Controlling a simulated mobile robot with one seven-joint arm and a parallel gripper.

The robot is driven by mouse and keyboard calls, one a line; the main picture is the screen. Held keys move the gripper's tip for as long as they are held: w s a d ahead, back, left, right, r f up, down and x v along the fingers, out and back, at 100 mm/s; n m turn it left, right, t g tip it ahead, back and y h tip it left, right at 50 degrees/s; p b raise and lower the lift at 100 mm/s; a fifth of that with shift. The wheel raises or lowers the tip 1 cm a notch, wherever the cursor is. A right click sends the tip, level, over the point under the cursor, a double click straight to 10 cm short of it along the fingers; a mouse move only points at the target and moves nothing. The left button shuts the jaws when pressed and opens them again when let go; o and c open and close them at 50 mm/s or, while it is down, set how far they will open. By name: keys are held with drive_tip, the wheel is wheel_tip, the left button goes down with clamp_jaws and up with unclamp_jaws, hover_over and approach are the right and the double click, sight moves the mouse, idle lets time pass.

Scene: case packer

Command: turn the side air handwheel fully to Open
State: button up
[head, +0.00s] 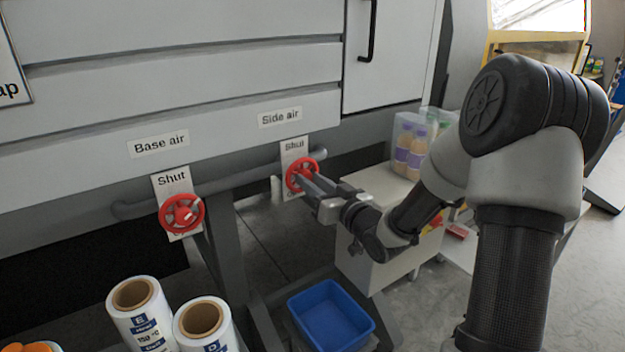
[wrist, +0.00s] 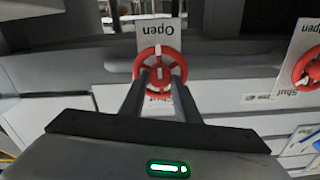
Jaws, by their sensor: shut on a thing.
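The side air handwheel (head: 301,174) is red and sits on the pipe under the "Side air" label (head: 280,117). Its plate (head: 294,147) reads "Shut" above the wheel. In the wrist view the wheel (wrist: 160,66) is upside down, with "Open" (wrist: 158,28) on the plate at the picture's top and the "Shut" end mostly hidden behind the wheel and fingers. My gripper (head: 312,184) reaches the wheel from the right and is shut on it. In the wrist view its fingers (wrist: 160,85) lie over the wheel's inside.
The base air handwheel (head: 182,213), also red, is to the left on the same pipe (head: 240,178). A blue bin (head: 331,315) stands below. White label rolls (head: 140,312) are at the lower left. A white cabinet (head: 385,235) with bottles in clear boxes stands behind my arm.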

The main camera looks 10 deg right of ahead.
drive_tip(key=shift+m, duration=0.3)
drive_tip(key=shift+f, duration=0.1)
drive_tip(key=o, duration=1)
drive_tip(key=shift+o, duration=0.2)
drive_tip(key=shift+s, duration=0.1)
drive_tip(key=p+v, duration=0.2)
drive_tip(key=v, duration=1.5)
drive_tip(key=shift+d, duration=0.15)
